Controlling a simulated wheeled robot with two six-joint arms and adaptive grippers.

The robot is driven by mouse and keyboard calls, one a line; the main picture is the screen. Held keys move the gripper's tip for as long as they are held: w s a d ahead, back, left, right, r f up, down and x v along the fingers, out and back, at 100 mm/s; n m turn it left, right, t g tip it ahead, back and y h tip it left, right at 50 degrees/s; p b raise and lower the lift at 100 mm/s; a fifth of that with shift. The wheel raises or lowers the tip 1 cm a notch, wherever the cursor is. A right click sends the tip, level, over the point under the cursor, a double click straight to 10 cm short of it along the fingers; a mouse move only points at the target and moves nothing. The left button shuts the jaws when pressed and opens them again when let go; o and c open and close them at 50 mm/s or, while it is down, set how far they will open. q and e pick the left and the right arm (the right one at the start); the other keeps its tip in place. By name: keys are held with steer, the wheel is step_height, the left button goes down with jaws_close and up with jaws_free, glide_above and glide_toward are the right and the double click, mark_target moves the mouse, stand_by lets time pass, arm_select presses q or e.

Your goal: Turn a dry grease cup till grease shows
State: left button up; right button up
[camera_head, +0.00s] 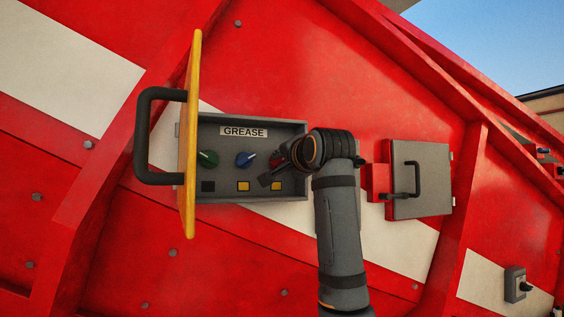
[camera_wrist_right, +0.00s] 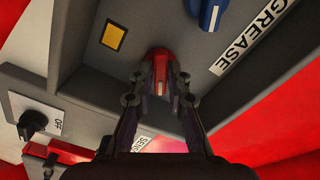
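An open grey box (camera_head: 290,126) labelled GREASE is set in the red panel. In it a green cup (camera_head: 207,159), a blue cup (camera_head: 245,159) and a red cup (camera_head: 277,157) sit in a row. The window (camera_head: 208,187) below the green cup is dark. The windows below the blue cup (camera_head: 243,187) and the red cup (camera_head: 271,186) are yellow. My right gripper (camera_head: 282,165) is at the red cup. In the right wrist view its fingers close around the red cup (camera_wrist_right: 160,58), beside its yellow window (camera_wrist_right: 114,35). My left gripper is out of view.
A yellow-edged door (camera_head: 193,130) with a black handle (camera_head: 145,135) stands open at the box's left. Right of my arm is a grey hatch (camera_head: 425,175) with a black handle. A small grey switch (camera_head: 515,285) is at lower right.

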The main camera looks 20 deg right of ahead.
steer(key=o, duration=0.3)
steer(key=shift+s, duration=0.1)
steer(key=s, duration=1.2)
steer(key=shift+d, duration=0.2)
steer(key=shift+w, duration=0.1)
